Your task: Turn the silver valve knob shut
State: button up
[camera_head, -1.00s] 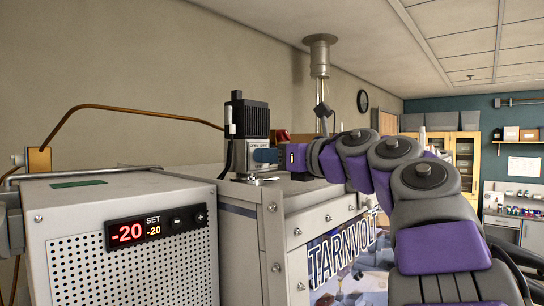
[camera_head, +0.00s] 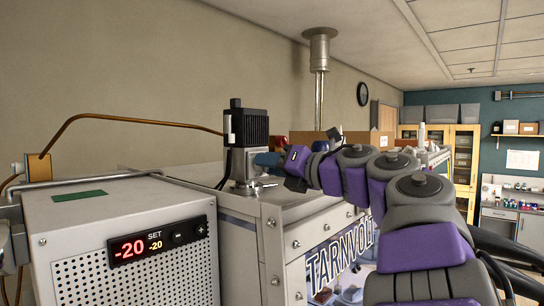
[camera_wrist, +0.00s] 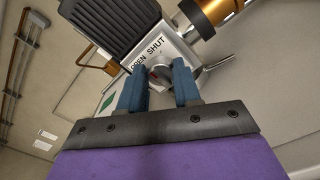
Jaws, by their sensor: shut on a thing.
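The silver valve knob (camera_wrist: 159,74) shows in the wrist view as a small round face with a red mark, on a silver block (camera_wrist: 150,55) lettered OPEN and SHUT. In the wrist view my gripper (camera_wrist: 160,68) has its blue fingers on either side of the knob, shut on it. Which word the knob points at is too small to tell. In the head view the valve block (camera_head: 240,166) stands under a black finned housing (camera_head: 247,127). There my blue fingers (camera_head: 267,160) reach its right side and hide the knob.
The valve stands on a grey cabinet top (camera_head: 300,200). A chiller box (camera_head: 125,225) with a display reading -20 stands at front left. A copper tube (camera_head: 130,119) runs along the wall. A brown box (camera_head: 300,140) lies behind my wrist.

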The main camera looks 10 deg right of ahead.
jog(key=m, duration=0.5)
jog(key=shift+w+f+m+p, duration=0.1)
jog(key=shift+f+m+p, duration=0.15)
jog(key=shift+m+p, duration=0.05)
jog(key=m, duration=0.5)
jog(key=shift+f+m, duration=0.1)
jog(key=shift+m, duration=0.2)
jog(key=o, duration=1.1)
jog(key=shift+w, duration=0.3)
jog(key=shift+c, duration=0.2)
jog(key=shift+s+d, duration=0.1)
jog(key=shift+s, duration=0.25)
jog(key=b+v, duration=0.3)
jog(key=v, duration=1.4)
jog(key=shift+d, duration=0.15)
jog(key=shift+w, duration=0.2)
